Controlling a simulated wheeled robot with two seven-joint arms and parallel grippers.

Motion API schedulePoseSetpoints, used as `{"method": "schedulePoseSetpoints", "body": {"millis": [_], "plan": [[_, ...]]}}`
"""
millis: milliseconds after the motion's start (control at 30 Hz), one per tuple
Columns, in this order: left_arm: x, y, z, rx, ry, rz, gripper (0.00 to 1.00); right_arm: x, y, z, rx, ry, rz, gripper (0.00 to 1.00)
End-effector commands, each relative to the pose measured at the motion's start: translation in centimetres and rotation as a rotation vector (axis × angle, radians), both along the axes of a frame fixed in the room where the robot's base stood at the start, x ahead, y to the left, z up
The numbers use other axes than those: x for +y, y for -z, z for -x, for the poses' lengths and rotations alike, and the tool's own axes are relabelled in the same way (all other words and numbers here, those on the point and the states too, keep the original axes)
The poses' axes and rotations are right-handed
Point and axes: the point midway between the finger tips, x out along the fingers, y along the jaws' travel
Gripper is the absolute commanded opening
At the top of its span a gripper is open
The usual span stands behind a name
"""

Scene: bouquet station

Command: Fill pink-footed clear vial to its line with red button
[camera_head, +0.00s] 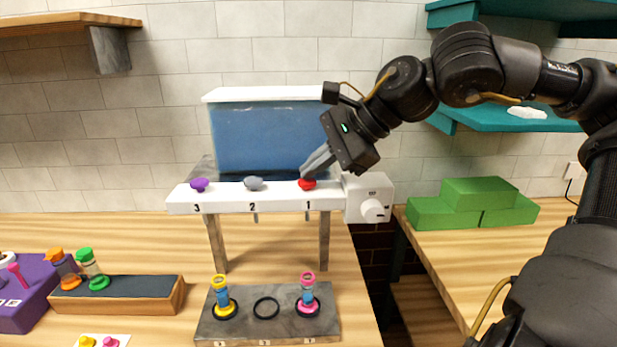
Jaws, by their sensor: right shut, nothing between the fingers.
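The dispenser (275,203) has a white bar with purple, grey and red buttons above the labels 3, 2 and 1. My right gripper (306,174) is shut and empty, its fingertips at the red button (307,185); whether it is pressed down I cannot tell. The pink-footed clear vial (308,291) stands upright on the grey base plate, in the ring at the right, below the spout labelled 1. Blue shows inside the vial; its line and exact level are too small to read. My left gripper is not in view.
A yellow-footed vial (221,297) stands in the left ring; the middle ring (266,308) is empty. Orange and green vials stand on a wooden tray (160,295) at left, beside a purple block (22,306). Green blocks (470,205) sit on the right counter, past a gap.

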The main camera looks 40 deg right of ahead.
Motion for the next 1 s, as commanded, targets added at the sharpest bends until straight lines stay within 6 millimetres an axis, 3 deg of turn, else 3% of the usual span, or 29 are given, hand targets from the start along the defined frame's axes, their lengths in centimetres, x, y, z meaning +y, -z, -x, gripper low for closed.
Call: {"method": "schedulePoseSetpoints", "body": {"millis": [233,667,1000], "plan": [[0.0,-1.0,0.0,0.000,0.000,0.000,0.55,0.0,-1.5,0.0,0.000,0.001,0.001,0.00],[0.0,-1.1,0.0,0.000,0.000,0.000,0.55,0.0,-1.8,0.0,-0.001,0.001,0.000,0.00],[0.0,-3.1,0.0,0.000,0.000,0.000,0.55,0.0,-4.7,0.0,-0.001,0.001,0.000,0.00]]}}
